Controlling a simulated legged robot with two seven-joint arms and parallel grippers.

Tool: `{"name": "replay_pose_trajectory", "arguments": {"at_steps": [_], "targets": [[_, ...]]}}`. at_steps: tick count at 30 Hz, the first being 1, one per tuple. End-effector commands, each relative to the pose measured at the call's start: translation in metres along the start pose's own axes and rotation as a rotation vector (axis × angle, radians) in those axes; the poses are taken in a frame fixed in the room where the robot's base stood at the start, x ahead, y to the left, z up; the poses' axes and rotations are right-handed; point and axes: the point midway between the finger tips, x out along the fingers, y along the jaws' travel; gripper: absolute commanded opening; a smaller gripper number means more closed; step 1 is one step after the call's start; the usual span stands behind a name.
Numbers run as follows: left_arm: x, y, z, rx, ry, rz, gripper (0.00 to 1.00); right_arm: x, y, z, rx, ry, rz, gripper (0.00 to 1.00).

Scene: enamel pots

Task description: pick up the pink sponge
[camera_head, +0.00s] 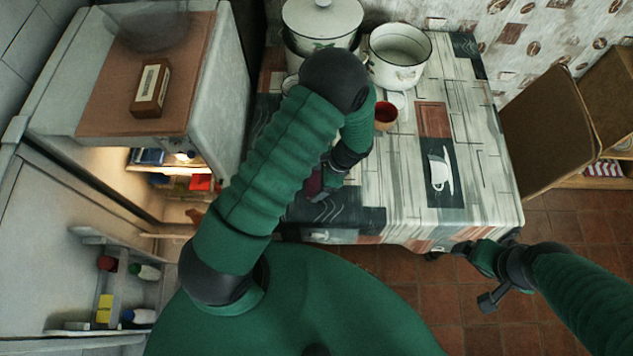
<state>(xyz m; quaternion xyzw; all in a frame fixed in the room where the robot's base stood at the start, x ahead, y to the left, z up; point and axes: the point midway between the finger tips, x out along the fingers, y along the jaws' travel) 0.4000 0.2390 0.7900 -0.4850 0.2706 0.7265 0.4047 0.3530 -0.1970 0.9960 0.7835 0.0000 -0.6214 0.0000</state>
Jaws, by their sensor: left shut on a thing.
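A small dark pink patch, the pink sponge (313,184), shows at the tip of my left gripper (322,189), near the table's front left part. My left gripper is shut on it. Most of the sponge is hidden by my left arm and gripper, and I cannot tell whether it still touches the table. My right gripper (462,250) is at the table's front right corner, far from the sponge. Its fingers are too small and dark to tell whether they are open.
An open fridge (100,200) stands at left, with a box (151,88) on top.

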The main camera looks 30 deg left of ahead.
Motion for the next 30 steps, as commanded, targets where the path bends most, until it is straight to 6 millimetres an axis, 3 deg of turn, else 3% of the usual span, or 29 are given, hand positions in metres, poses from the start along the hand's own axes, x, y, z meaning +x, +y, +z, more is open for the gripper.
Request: {"name": "replay_pose_trajectory", "arguments": {"at_steps": [9, 14, 24, 30], "targets": [[-0.032, -0.001, 0.012, -0.002, 0.003, -0.003, 0.38, 0.003, 0.0, 0.001, 0.0, 0.0, 0.0, 0.93], [-0.033, 0.034, 0.013, 0.005, -0.001, 0.0, 0.38, 0.009, 0.0, 0.002, 0.0, 0.0, 0.0, 0.93], [-0.041, 0.129, 0.016, 0.006, 0.0, -0.002, 0.38, 0.021, 0.0, 0.005, 0.0, 0.0, 0.0, 0.93], [-0.044, 0.156, 0.018, 0.0, 0.0, 0.0, 0.38, 0.024, 0.0, 0.006, 0.0, 0.0, 0.0, 0.93]]}}
